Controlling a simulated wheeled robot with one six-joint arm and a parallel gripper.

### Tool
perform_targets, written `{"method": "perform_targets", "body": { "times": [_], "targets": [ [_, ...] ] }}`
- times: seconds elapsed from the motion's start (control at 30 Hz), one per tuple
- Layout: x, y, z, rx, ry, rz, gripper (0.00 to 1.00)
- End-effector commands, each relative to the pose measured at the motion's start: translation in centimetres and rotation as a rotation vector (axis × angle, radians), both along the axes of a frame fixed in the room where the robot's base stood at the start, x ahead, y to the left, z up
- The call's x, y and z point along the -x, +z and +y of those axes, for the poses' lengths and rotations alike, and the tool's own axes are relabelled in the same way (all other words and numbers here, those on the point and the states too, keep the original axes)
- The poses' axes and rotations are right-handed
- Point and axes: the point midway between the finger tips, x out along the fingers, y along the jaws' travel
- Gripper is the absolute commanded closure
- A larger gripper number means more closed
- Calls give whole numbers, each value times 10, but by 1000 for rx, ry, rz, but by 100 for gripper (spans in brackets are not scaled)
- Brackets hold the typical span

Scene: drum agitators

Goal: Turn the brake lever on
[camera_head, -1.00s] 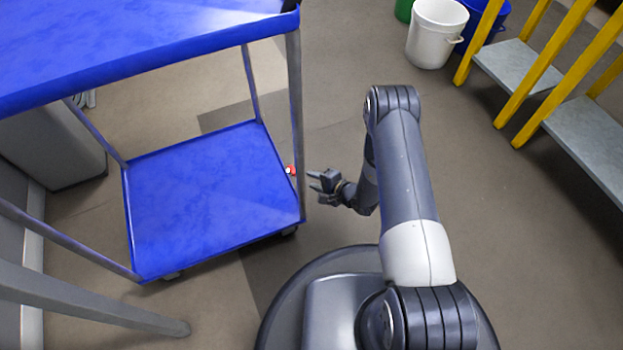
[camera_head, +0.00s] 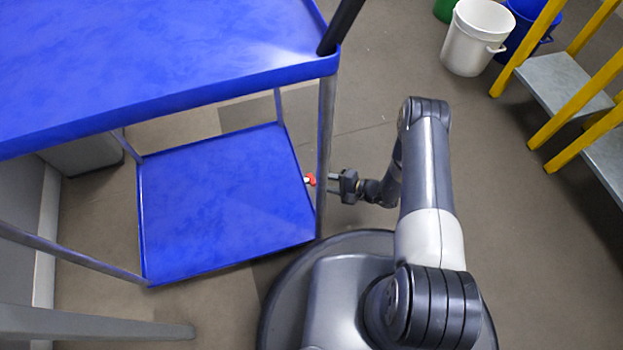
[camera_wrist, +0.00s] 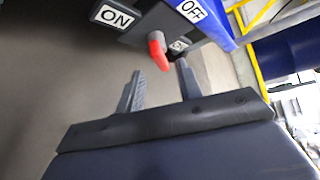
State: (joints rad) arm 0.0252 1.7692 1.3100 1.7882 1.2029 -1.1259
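The brake lever (camera_wrist: 157,50) is a short red handle on a grey box under the blue cart (camera_head: 225,200). In the wrist view it sits between a white ON label (camera_wrist: 115,17) and a white OFF label (camera_wrist: 190,10). In the head view the red lever (camera_head: 310,179) shows beside the cart's near right post. My gripper (camera_head: 333,187) is just right of that post. In the wrist view my gripper (camera_wrist: 160,76) is open, with the lever's red tip near the gap between its fingertips, closer to the right finger. I cannot tell whether they touch.
The cart's upper blue shelf (camera_head: 150,50) and its metal post (camera_head: 325,150) stand close to my arm. A white bucket (camera_head: 475,38) and yellow-framed steps (camera_head: 560,80) are at the upper right. The floor between them and my arm is clear.

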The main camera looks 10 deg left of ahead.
Motion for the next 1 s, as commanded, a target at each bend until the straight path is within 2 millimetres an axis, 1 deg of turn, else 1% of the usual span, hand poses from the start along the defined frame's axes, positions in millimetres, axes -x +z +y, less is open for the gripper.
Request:
{"method": "perform_targets", "body": {
  "times": [0.03, 0.1, 0.3, 0.5, 0.73, 1.0],
  "targets": [
    [-2, -7, 10, 0, 5, -1, 65],
    [-5, -12, 21, 1, 5, -2, 65],
    [-12, -19, 45, 1, 2, -1, 65],
    [-15, -21, 54, 1, 0, -2, 65],
    [-15, -20, 54, 1, -1, -1, 65],
    [-15, -21, 54, 1, -1, -1, 88]
  ]
}}
